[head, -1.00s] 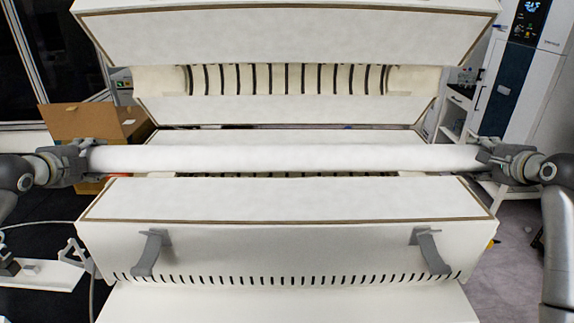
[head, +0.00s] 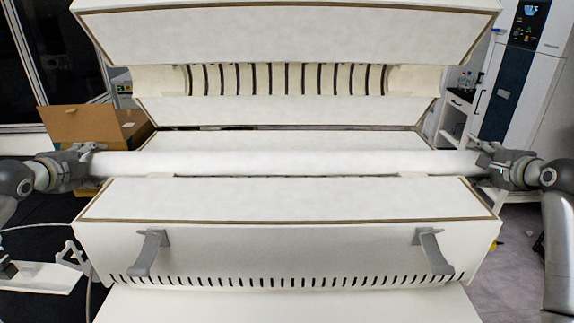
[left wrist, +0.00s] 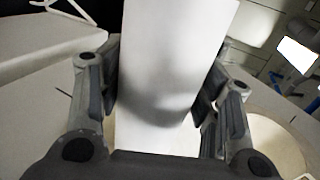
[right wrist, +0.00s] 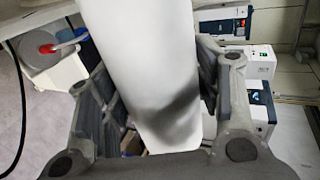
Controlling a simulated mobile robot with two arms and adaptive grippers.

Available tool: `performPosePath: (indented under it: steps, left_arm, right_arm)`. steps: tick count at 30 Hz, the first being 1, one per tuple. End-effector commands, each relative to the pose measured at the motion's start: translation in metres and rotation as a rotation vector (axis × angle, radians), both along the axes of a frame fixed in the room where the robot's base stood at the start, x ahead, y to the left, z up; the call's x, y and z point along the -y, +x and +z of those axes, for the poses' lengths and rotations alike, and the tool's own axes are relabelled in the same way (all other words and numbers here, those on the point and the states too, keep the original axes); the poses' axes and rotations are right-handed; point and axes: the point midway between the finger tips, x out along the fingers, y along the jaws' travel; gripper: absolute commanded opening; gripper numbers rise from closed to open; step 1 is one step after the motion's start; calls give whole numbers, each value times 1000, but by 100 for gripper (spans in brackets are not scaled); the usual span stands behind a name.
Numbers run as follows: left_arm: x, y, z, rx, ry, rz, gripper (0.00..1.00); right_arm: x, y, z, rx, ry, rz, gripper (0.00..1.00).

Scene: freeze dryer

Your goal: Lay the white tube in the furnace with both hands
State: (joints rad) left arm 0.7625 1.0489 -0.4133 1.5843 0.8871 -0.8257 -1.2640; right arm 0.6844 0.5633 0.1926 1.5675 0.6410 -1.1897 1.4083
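The white tube (head: 285,163) lies level across the open furnace (head: 290,240) in the head view, spanning its full width. My left gripper (head: 84,163) is at the tube's left end and my right gripper (head: 488,165) is at its right end. In the left wrist view the tube (left wrist: 170,70) sits between the finger pads, which press close to its sides. In the right wrist view the tube (right wrist: 150,70) likewise sits between the fingers. The tube is just above or at the lower half's opening; contact with it cannot be told. It hides most of the lower trough.
The furnace's upper half (head: 285,38) is raised, showing its slotted inner lining (head: 285,79). Two grey handles (head: 150,252) are on the lower half's front. A cardboard box (head: 95,124) stands behind my left gripper. A tall white and dark machine (head: 512,70) stands at the back right.

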Motion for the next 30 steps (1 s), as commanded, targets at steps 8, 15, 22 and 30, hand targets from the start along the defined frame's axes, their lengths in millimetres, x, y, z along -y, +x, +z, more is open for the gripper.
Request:
performPosePath:
  steps: [8, 15, 22, 30]
  left_arm:
    - [0, 0, 2, 3, 0, -1, 89]
    - [0, 0, 1, 1, 0, 0, 93]
    - [0, 0, 0, 1, 0, 0, 100]
    - [-1, -1, -5, -11, 26, -3, 100]
  right_arm:
    - [0, 0, 2, 3, 0, 1, 89]
    - [0, 0, 0, 1, 0, 1, 89]
    - [0, 0, 0, 0, 0, 1, 89]
    - [0, 0, 0, 0, 0, 1, 100]
